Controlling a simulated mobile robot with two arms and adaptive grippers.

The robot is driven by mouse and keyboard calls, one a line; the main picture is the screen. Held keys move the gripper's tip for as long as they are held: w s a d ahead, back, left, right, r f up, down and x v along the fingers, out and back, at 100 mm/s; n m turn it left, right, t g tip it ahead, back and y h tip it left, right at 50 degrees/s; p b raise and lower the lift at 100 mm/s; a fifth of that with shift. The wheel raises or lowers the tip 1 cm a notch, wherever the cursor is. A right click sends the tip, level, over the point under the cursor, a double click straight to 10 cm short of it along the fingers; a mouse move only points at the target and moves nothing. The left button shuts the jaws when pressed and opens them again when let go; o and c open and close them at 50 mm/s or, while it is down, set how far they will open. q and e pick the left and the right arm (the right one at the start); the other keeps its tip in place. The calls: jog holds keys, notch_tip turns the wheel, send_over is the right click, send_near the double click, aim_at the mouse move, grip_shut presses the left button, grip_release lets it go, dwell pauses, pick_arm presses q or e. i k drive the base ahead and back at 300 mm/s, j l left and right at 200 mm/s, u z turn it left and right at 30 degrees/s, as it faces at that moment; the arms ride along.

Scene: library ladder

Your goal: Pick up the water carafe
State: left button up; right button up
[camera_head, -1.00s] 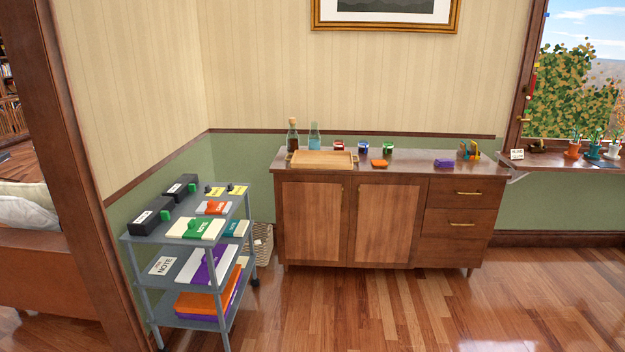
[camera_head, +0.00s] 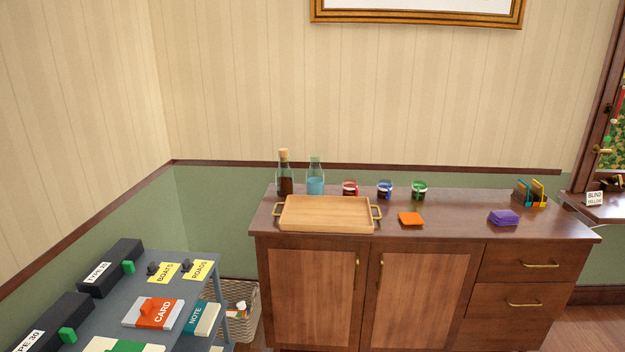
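The water carafe (camera_head: 316,177) is a clear glass vessel with blue liquid in its lower part. It stands upright at the back left of the wooden sideboard top (camera_head: 460,224), behind the wooden tray (camera_head: 327,214). A corked bottle with dark liquid (camera_head: 285,174) stands just to its left. Neither of my grippers shows in the head view.
Red (camera_head: 350,189), blue (camera_head: 385,189) and green (camera_head: 419,190) jars stand right of the carafe. An orange pad (camera_head: 411,219) and a purple stack (camera_head: 503,217) lie farther right. A grey cart (camera_head: 115,308) and wicker basket (camera_head: 243,325) stand front left.

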aim_at(315, 174)
jog(key=i, duration=1)
jog(key=i+j+z, duration=0.15)
jog(key=i, duration=0.9)
